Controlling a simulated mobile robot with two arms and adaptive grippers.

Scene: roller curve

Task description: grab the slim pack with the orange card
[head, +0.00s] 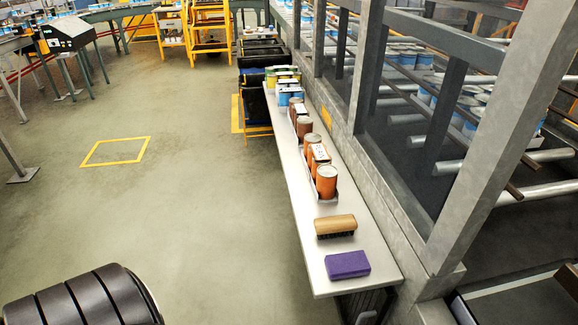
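A narrow bench along the wall on the right holds several groups of cans in a row in the head view. The nearest group (326,183) is orange cans standing upright on the bench, with a white-marked orange piece (320,156) among them that looks like a card; this group fits the slim pack with the orange card. Behind it stand a brown group (303,128), a blue group (290,97) and a green-yellow group (284,77). Details of the cards are too small to tell. Neither of my grippers is in view, and nothing touches the packs.
A wooden brush (335,226) and a purple block (347,265) lie on the bench's near end (320,280). A metal frame (500,150) rises right behind the bench. The floor (200,215) left of it is open, with a yellow square marking (115,151). Dark bins stand beyond the bench.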

